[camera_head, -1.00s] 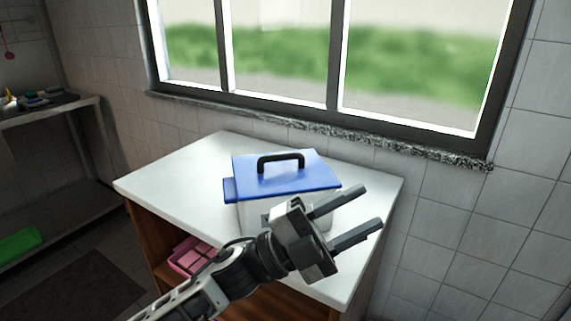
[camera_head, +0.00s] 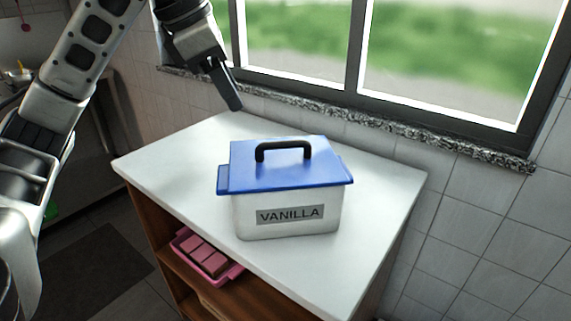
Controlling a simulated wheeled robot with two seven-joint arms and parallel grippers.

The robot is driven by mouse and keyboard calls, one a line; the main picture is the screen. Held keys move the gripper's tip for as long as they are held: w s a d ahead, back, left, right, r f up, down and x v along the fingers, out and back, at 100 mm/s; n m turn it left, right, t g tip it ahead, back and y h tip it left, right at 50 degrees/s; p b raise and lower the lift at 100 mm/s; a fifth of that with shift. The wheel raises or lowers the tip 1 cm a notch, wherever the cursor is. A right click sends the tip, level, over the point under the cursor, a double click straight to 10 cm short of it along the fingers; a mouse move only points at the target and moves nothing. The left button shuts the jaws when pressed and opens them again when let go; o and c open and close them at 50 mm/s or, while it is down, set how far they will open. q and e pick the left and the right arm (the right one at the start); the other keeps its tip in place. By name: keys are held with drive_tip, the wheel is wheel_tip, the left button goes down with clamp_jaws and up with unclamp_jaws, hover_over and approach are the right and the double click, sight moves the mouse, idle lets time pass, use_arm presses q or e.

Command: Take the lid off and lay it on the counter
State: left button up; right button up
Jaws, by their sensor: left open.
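The blue lid (camera_head: 285,173) with a black arched handle (camera_head: 283,148) sits on a white tub (camera_head: 250,225) labelled VANILLA. The tub stands on the white counter (camera_head: 185,175), near its middle. My left gripper (camera_head: 230,95) is open and empty, up and to the left of the lid, in front of the window's lower left corner. It points downward and is apart from the lid; one finger largely hides the other. My right gripper is not in view.
A window with a stone sill (camera_head: 400,132) runs behind the counter. Free counter top lies left and right of the tub. A pink tray (camera_head: 185,250) with pink blocks is on the shelf below. A metal shelf stands at the left, partly behind my arm.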

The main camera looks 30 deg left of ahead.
use_arm(q)
hover_over(260, 145)
drive_tip(key=s, duration=0.2)
drive_tip(key=f, duration=0.6)
drive_tip(key=shift+s+a+f+b, duration=0.15)
drive_tip(key=shift+a+f+b, duration=0.15)
drive_tip(key=shift+b, duration=0.1)
drive_tip(key=shift+a+x, duration=0.2)
drive_tip(key=shift+x, duration=2.45)
clamp_jaws()
